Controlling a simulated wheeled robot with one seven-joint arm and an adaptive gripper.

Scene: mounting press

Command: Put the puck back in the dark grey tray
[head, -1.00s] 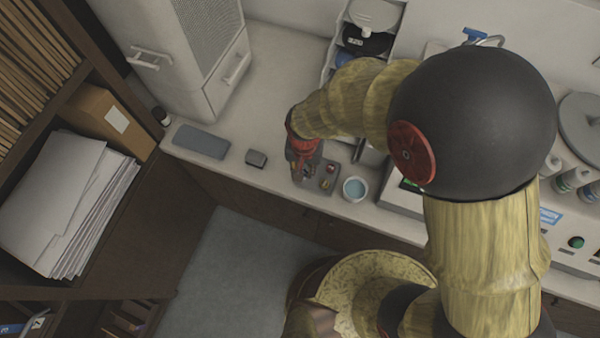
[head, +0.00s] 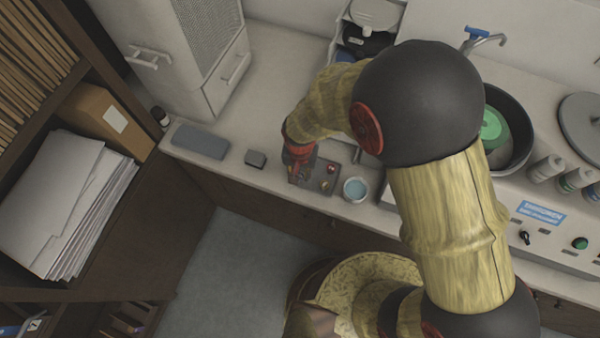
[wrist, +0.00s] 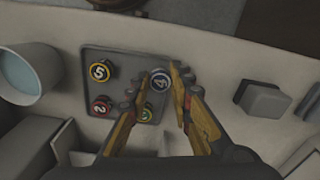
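The dark grey tray (wrist: 118,58) lies on the counter in the wrist view, near the front edge; it also shows in the head view (head: 318,189). The blue puck marked 4 (wrist: 160,82) is between the fingertips of my gripper (wrist: 159,78), at the right side of the tray. The fingers look closed on its sides; whether it touches the tray floor I cannot tell. A yellow puck marked 5 (wrist: 100,72), a red puck marked 2 (wrist: 101,107) and a green puck (wrist: 146,113), partly behind a finger, are in the tray. In the head view my gripper (head: 297,177) covers the tray's left part.
A sink-like dark bowl (head: 515,125) is at the right. The counter behind the small block is clear.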

